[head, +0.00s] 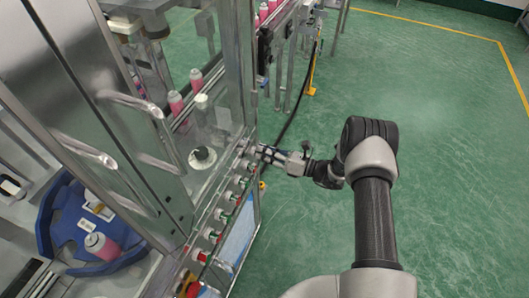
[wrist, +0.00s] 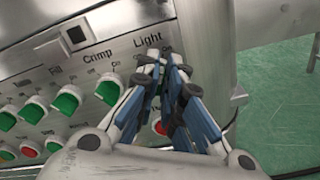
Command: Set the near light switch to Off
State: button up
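The control panel (wrist: 65,65) fills the left of the wrist view, with the labels Fill, Crimp and Light. My gripper (wrist: 166,62) is at the panel just below the Light label (wrist: 147,42). Its two fingers slope in towards each other, with only a narrow gap at the tips. The fingers hide the Light switch, so its setting and whether they touch it cannot be told. A red spot (wrist: 160,128) shows between the fingers. In the head view my gripper (head: 262,152) reaches the far end of the panel's switch row (head: 223,215).
Green knobs, including one under Crimp (wrist: 108,90), sit close to the left of my fingers. A metal post (wrist: 205,45) stands close on the right. Glass doors with handles (head: 130,102) rise beside the panel. Green floor (head: 450,180) is open to the right.

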jog(key=shift+n, duration=0.4)
grip_shut()
jog(key=n+b, duration=0.2)
jog(key=n, duration=0.1)
jog(key=n+b, duration=0.2)
jog(key=n, duration=0.2)
jog(key=n+b, duration=0.2)
jog(key=n, duration=0.2)
jog(key=shift+s+a, duration=0.15)
jog(key=shift+s, duration=0.2)
jog(key=o, duration=0.6)
grip_release()
